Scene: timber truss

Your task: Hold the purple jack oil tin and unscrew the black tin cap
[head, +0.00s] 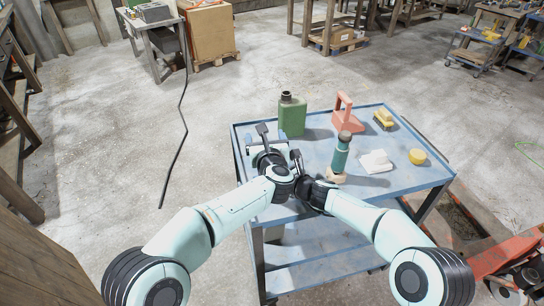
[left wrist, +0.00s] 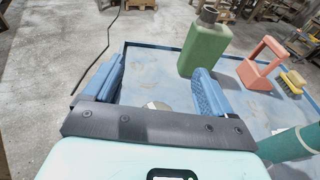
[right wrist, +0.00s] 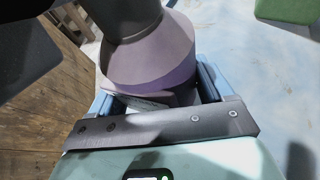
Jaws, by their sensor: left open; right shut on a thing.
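The purple tin (right wrist: 165,60) shows close up in the right wrist view, between the blue fingers of my right gripper (right wrist: 158,94), which is shut on it. A dark cylindrical shape covers its upper part, and I cannot tell whether that is the cap or part of my left arm. In the head view my arms hide the tin. My left gripper (head: 266,143) is open over the cart's left side, close to the right one. In the left wrist view, its fingers (left wrist: 155,72) are apart, with a small pale rounded thing low between them, partly hidden.
The blue cart top (head: 300,205) carries a green canister (head: 292,117), an orange handled object (head: 346,118), a yellow brush (head: 384,119), a teal cylinder (head: 341,155), a white cloth (head: 376,161) and a yellow roll (head: 417,157). Concrete floor left of the cart is clear except a dark cable (head: 182,120).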

